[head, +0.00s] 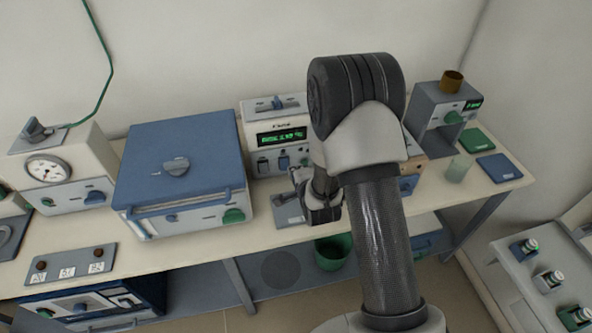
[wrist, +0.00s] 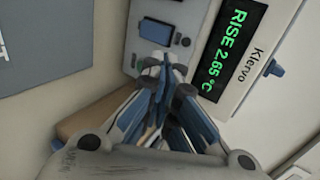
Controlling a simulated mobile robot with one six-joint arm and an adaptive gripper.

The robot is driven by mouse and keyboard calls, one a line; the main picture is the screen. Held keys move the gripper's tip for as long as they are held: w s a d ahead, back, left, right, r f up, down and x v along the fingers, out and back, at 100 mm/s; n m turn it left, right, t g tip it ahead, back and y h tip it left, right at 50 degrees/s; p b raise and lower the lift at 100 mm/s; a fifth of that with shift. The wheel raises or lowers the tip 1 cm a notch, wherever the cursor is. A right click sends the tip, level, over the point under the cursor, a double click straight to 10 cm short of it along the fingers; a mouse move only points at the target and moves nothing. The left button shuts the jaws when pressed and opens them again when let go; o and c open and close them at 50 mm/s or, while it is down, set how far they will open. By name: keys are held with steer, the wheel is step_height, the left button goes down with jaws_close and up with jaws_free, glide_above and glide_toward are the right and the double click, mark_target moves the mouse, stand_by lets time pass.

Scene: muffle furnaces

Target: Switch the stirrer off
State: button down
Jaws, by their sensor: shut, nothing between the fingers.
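A cream instrument (head: 262,162) with a lit green display stands at the back of the bench. In the wrist view its display (wrist: 228,50) reads "RISE 2.65 °C" beside the name "Klervo". A grey panel on its front carries a blue switch (wrist: 156,31) and a small dark round part (wrist: 185,42). I cannot read a stirrer label or the switch's position. My gripper (wrist: 168,68) is shut and empty, its tips close to the lower part of this panel; contact cannot be told. In the head view my gripper (head: 322,212) is low before the instrument, partly hidden by my arm.
A blue-lidded box furnace (head: 178,170) stands left of the instrument, and a dial unit (head: 62,170) farther left. To the right are a grey device (head: 440,108), a glass beaker (head: 458,169) and flat pads. A green bin (head: 333,251) sits below the bench.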

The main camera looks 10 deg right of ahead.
steer(key=shift+w+r+p+v, duration=0.1)
steer(key=shift+r+p+v, duration=0.05)
steer(key=shift+v, duration=0.7)
steer(key=shift+w+r+p+v, duration=0.1)
steer(key=shift+r+p+v, duration=0.05)
steer(key=shift+v, duration=0.7)
steer(key=shift+w+r+p+v, duration=0.1)
steer(key=shift+r+p+v, duration=0.05)
steer(key=shift+v, duration=0.7)
steer(key=shift+s, duration=0.1)
steer(key=shift+r, duration=0.15)
steer(key=s+r+n+g, duration=0.2)
steer(key=s+r+n, duration=0.25)
steer(key=r, duration=0.35)
steer(key=s+r+n+g, duration=0.2)
steer(key=s+r+n, duration=0.25)
steer(key=r, duration=0.25)
steer(key=s+r+n+g, duration=0.1)
steer(key=s+r+n, duration=0.3)
steer(key=s, duration=0.7)
steer(key=s+a+r+n+g, duration=0.1)
steer(key=s+n, duration=0.4)
steer(key=s, duration=0.5)
step_height(320, 180, up, 3)
steer(key=shift+s+a+f+g, duration=0.15)
steer(key=shift+s+g, duration=0.2)
steer(key=shift+g, duration=0.45)
